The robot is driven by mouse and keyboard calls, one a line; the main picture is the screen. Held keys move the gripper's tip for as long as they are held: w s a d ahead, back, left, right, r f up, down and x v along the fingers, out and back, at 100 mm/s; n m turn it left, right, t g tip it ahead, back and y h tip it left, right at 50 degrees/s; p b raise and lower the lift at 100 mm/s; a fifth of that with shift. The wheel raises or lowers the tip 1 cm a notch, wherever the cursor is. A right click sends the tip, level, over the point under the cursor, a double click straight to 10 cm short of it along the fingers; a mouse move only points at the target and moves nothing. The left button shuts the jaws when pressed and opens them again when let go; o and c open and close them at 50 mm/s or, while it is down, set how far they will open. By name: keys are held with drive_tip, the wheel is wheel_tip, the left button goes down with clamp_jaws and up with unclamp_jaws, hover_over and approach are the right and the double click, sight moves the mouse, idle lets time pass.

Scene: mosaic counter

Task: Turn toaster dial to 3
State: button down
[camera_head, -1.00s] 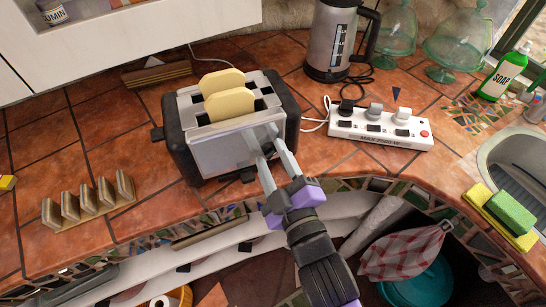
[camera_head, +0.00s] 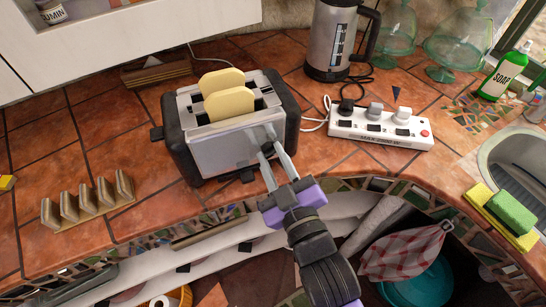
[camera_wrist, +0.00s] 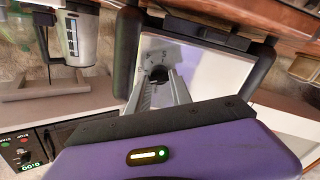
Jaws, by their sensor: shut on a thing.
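The toaster (camera_head: 222,150) stands on the tiled counter, silver with black ends. Two slices of bread (camera_head: 229,102) stick up from its slots. My gripper (camera_head: 272,150) reaches up to the toaster's front side, toward its right end. In the wrist view the toaster's front face (camera_wrist: 212,72) fills the middle. The dark round dial (camera_wrist: 158,74) sits on it between the fingertips of my gripper (camera_wrist: 158,82), which are shut on it.
A white power strip (camera_head: 380,128) with plugs lies right of the toaster, a kettle (camera_head: 340,40) behind it. A toast rack (camera_head: 88,203) stands at the left. The counter's mosaic front edge (camera_head: 150,232) runs below my gripper.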

drive_tip(key=m, duration=0.4)
drive_tip(key=shift+d+m, duration=0.1)
drive_tip(key=shift+m, duration=0.3)
idle(0.4)
drive_tip(key=c, duration=1.1)
unclamp_jaws()
drive_tip(key=shift+c, duration=0.2)
drive_tip(key=b+v, duration=0.1)
drive_tip(key=v, duration=0.6)
drive_tip(key=shift+s+d, duration=0.2)
drive_tip(key=shift+s, duration=0.15)
